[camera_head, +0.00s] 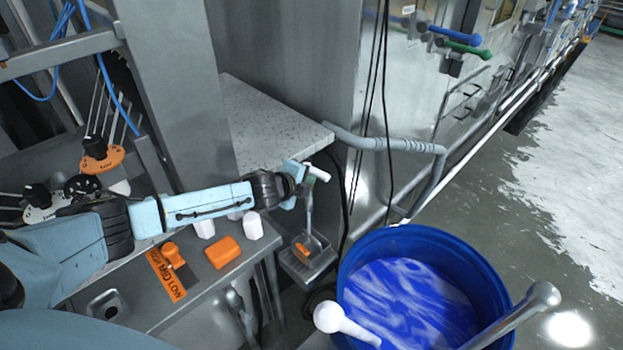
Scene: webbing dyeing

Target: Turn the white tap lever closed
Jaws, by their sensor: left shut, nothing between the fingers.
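A small white lever-like piece (319,173) shows just past the tip of my left gripper, by the corner of the speckled counter; I take it to be the white tap lever. My left gripper (298,173) is shut and empty, right beside this piece. I cannot tell whether they touch. The tap body is mostly hidden behind the gripper. My right gripper is not in view.
A blue barrel (352,262) of blue-and-white liquid stands at lower right, with a white round-ended handle (330,318) and a metal rod (520,310). A speckled counter (262,125) lies behind my arm. Blue (455,35) and green (465,48) levers are on the machine.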

